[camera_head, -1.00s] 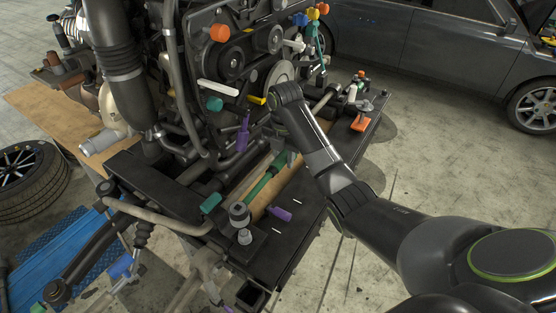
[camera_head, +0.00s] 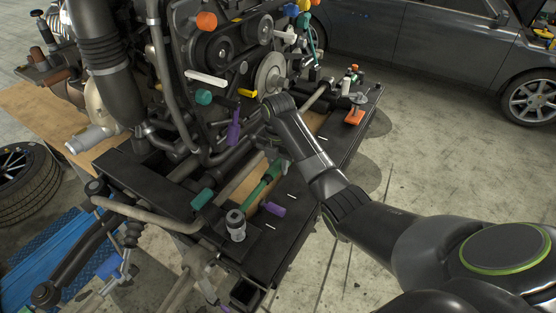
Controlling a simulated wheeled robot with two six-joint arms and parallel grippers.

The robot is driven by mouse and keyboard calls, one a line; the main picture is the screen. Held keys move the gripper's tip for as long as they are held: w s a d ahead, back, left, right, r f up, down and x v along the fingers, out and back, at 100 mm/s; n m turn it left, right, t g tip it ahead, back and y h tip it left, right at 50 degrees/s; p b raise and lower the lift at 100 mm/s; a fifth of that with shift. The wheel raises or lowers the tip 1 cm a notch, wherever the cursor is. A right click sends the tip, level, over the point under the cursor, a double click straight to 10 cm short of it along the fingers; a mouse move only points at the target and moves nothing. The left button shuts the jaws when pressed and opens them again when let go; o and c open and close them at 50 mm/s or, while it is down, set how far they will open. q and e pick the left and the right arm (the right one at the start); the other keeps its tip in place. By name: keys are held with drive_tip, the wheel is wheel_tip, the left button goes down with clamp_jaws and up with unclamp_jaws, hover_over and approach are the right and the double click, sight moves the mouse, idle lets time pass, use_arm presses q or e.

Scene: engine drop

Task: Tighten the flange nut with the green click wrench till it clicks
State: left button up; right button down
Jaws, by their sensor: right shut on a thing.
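The green click wrench (camera_head: 262,184) shows as a green bar at the front of the black bench, lying slantwise below the engine. My right gripper (camera_head: 271,152), at the end of the dark arm coming in from the right, is over the wrench's far end and shut on it. The arm's wrist partly hides the jaws and that end of the wrench. A grey metal cylinder (camera_head: 235,217) stands upright on a dark plate near the bench's front corner. I cannot tell which part is the flange nut. My left gripper is out of view.
The engine (camera_head: 213,50) stands close behind the wrench, with hoses and coloured caps. A purple piece (camera_head: 273,208) lies beside the wrench's near end. An orange-based part (camera_head: 354,117) sits at the bench's right end. Open floor lies right of the bench; a car (camera_head: 430,50) stands behind.

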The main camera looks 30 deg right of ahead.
drive_tip(key=shift+f, duration=0.1)
idle(0.3)
drive_tip(key=shift+f, duration=1.5)
drive_tip(key=c, duration=1.7)
unclamp_jaws()
clamp_jaws()
